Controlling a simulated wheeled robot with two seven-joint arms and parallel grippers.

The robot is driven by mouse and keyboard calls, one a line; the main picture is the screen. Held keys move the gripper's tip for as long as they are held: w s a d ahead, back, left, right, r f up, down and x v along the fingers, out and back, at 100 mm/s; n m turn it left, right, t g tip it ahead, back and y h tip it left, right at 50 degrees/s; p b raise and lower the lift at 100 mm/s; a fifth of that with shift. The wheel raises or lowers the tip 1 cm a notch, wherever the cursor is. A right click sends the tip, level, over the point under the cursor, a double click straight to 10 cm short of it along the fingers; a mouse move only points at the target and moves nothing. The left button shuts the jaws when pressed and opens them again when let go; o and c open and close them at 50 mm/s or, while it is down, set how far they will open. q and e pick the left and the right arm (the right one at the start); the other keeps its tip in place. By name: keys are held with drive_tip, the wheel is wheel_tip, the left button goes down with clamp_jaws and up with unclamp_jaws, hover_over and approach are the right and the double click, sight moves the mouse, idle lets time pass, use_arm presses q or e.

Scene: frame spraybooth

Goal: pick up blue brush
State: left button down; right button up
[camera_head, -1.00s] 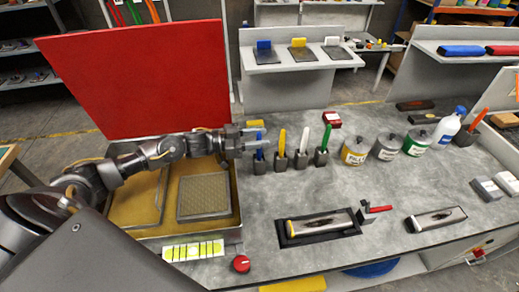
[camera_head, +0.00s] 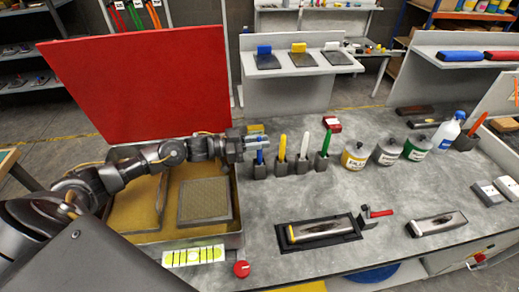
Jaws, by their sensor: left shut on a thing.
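The blue brush (camera_head: 260,157) stands upright in a small dark holder (camera_head: 259,170), the leftmost of a row on the grey table. My left gripper (camera_head: 259,143) reaches in from the left and is shut on the upper part of the blue brush. The lower part of the brush is inside the holder and hidden. My right gripper is not in view.
Yellow (camera_head: 282,146), white (camera_head: 304,145) and green (camera_head: 325,143) brushes stand in holders close to the right. A red panel (camera_head: 140,85) rises behind my left arm, above a shallow tray (camera_head: 237,222).

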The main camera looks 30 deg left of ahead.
use_arm(q)
wheel_tip(320, 180, up, 9)
drive_tip(key=shift+f+b, duration=0.2)
drive_tip(key=shift+b, duration=0.9)
drive_tip(key=shift+r, duration=0.7)
